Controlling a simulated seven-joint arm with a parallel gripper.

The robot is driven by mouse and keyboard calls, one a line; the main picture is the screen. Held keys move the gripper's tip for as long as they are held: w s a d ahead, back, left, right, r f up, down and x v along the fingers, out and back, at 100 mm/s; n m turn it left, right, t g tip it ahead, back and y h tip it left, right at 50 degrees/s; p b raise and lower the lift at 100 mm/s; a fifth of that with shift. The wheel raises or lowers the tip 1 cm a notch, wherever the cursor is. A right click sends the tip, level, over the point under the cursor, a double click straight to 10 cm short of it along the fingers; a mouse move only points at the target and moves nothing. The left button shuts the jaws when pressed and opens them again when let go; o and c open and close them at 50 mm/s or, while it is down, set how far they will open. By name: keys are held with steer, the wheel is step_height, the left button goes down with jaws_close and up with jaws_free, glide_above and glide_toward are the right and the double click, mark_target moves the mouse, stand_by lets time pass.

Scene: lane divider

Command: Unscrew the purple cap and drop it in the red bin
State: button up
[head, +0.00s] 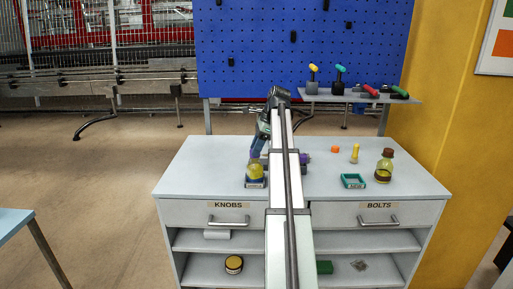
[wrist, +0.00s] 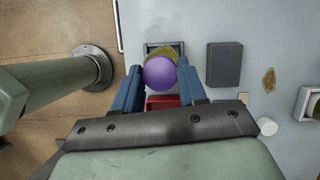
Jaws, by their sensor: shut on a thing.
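The purple cap (wrist: 160,73) is round and sits between the two blue fingers of my gripper (wrist: 160,76) in the wrist view. My gripper is shut on it. A jar with yellow contents (wrist: 176,48) shows partly behind the cap, in a square holder. In the head view the jar (head: 256,172) stands in a blue holder at the left of the cabinet top, just below my gripper (head: 256,153). I cannot tell whether the cap still touches the jar. A red container (wrist: 162,102), perhaps the red bin, shows partly between the fingers; in the head view my arm hides that area.
To the right on the cabinet top (head: 215,160) are an orange piece (head: 335,149), a yellow peg-like piece (head: 354,153), a green open frame (head: 353,181) and a brown-capped bottle (head: 384,167). A tool shelf (head: 350,97) stands behind. The left part of the top is clear.

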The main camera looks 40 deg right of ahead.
steer(key=shift+n, duration=0.8)
steer(key=o, duration=0.6)
steer(key=shift+g, duration=0.3)
steer(key=shift+m, duration=0.9)
steer(key=shift+m+t, duration=0.6)
steer(key=shift+m, duration=0.2)
